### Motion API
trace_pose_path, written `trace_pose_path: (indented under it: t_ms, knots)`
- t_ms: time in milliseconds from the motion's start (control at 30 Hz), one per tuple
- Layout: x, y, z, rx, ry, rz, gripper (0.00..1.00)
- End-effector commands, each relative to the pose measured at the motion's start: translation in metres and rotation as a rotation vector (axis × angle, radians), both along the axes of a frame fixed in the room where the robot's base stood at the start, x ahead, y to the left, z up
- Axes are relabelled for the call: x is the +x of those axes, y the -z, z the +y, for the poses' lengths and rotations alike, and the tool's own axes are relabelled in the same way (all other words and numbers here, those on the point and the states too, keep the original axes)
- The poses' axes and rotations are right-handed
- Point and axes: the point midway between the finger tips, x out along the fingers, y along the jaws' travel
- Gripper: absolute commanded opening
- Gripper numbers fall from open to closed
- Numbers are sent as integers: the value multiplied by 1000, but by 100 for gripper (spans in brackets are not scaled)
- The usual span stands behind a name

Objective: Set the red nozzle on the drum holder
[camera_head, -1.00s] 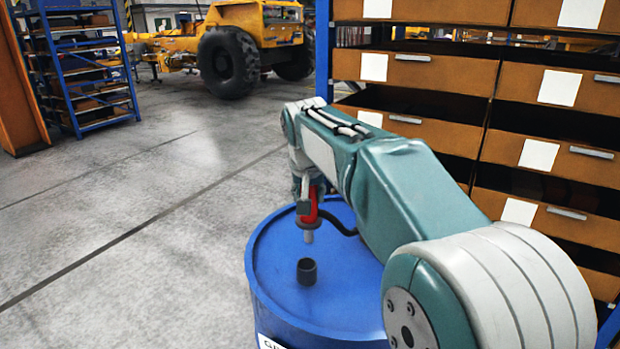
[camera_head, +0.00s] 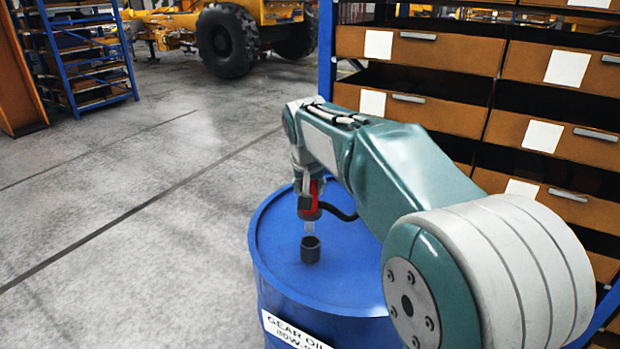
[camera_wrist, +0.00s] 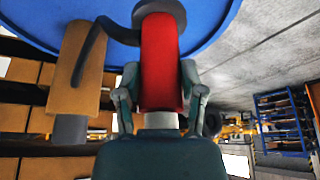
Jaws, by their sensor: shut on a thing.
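The red nozzle (camera_head: 313,197) is in my gripper (camera_head: 306,190), above the blue drum. In the wrist view the red nozzle body (camera_wrist: 161,62) sits between the two fingers of my gripper (camera_wrist: 160,92). A black hose runs from the nozzle. Its pale spout tip (camera_head: 310,228) points down and is just above or at the mouth of the drum holder (camera_head: 310,250), a short dark cup on the drum top; I cannot tell if the tip is inside. In the wrist view a dark collar covers the nozzle's far end and the holder is not clear.
The blue drum (camera_head: 285,268) bears a gear oil label. A rack of brown drawers (camera_head: 425,104) stands close behind on the right. Open grey floor (camera_head: 130,230) lies to the left. A blue shelf (camera_head: 85,55) and a yellow vehicle (camera_head: 262,35) stand at the back.

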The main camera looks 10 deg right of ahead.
Motion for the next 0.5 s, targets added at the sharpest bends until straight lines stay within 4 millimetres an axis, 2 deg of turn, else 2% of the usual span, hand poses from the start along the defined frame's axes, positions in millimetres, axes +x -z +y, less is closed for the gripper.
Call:
trace_pose_path:
  t_ms: [233,500]
  knots:
    - [0,16,-1,0,1,0,11]
    - [0,20,0,1,0,-2,11]
